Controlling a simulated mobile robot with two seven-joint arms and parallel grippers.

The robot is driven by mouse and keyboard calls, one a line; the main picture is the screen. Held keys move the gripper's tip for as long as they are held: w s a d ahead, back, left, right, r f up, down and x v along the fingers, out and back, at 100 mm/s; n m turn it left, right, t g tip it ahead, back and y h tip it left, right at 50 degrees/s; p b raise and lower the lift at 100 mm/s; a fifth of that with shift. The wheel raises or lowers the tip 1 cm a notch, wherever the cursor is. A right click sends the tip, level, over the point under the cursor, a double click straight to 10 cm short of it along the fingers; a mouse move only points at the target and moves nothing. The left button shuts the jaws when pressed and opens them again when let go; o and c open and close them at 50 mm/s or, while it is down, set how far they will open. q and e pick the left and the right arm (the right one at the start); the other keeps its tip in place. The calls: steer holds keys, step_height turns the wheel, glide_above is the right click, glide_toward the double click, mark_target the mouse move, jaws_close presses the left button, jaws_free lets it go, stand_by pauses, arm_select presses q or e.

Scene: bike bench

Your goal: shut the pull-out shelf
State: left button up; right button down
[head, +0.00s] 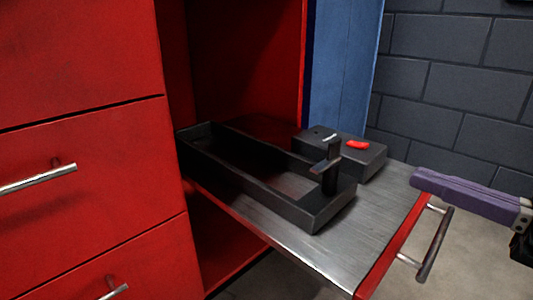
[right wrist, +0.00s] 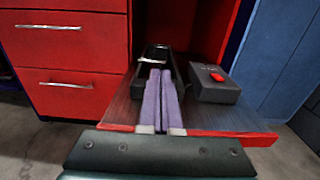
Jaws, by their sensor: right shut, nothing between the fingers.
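The pull-out shelf (head: 365,240) has a grey metal top and a red front edge, and it sticks out of the red cabinet. It also shows in the right wrist view (right wrist: 118,112). A metal bar handle (head: 435,244) is on its front. My right gripper (head: 415,179) has purple fingers, shut and empty, with the tips at the far end of the shelf's front edge. In the right wrist view, the fingers (right wrist: 160,72) extend over the shelf toward the black tray. Whether they touch the shelf is unclear. My left gripper is not in view.
On the shelf are a long black open tray (head: 270,192) with an upright post at its front end and a dark box (head: 365,160) with a red top piece. Closed red drawers (head: 80,160) are at left. A blue panel (head: 343,70) stands behind.

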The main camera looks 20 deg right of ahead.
mark_target(336, 147)
steer(key=b+x, duration=0.2)
steer(key=x, duration=0.7)
steer(key=shift+w+b, duration=0.1)
steer(key=shift+b, duration=0.2)
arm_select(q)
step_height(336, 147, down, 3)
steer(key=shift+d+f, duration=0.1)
arm_select(e)
steer(key=shift+w+a, duration=0.15)
steer(key=shift+w, duration=0.15)
